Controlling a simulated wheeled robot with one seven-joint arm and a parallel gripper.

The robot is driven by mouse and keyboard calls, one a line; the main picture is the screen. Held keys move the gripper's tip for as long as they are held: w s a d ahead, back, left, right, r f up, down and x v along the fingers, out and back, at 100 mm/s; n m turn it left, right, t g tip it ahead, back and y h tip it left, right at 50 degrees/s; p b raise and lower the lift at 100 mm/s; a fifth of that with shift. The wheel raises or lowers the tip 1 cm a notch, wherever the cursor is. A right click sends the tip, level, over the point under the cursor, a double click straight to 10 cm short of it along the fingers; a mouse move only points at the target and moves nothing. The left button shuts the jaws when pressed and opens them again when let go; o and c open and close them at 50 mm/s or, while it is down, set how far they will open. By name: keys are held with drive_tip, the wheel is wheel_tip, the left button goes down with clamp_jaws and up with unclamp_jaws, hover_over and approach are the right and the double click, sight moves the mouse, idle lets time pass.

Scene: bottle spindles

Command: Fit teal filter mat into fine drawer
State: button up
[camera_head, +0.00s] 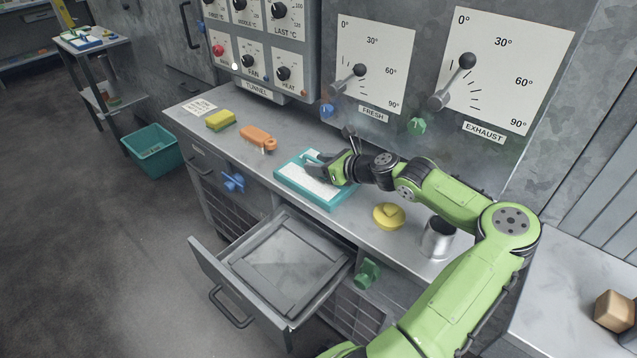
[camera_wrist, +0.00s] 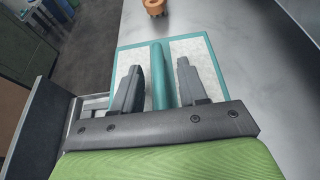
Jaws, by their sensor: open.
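The teal filter mat (camera_head: 299,183) lies flat on the steel counter, a white panel in a teal frame. In the wrist view the mat (camera_wrist: 190,47) has a raised teal bar (camera_wrist: 158,75) across its middle. My gripper (camera_head: 317,165) is over the mat; in the wrist view its two open fingers (camera_wrist: 158,82) stand on either side of the bar, with gaps on both sides. Whether the fingers touch the mat I cannot tell. A drawer (camera_head: 282,262) below the counter is pulled out, with a bare recessed frame inside; no label on it is readable.
An orange object (camera_head: 258,138), a yellow-green sponge (camera_head: 220,120), a yellow knob-like piece (camera_head: 389,215) and a steel cup (camera_head: 438,238) stand on the counter. The open drawer juts into the aisle. A teal bin (camera_head: 152,150) stands on the floor at left.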

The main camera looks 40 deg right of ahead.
drive_tip(key=shift+w+f, duration=0.1)
drive_tip(key=shift+w, duration=0.15)
drive_tip(key=shift+s, duration=0.1)
clamp_jaws()
wheel_tip(320, 180, up, 10)
drive_tip(key=p, duration=0.4)
drive_tip(key=shift+p, duration=0.4)
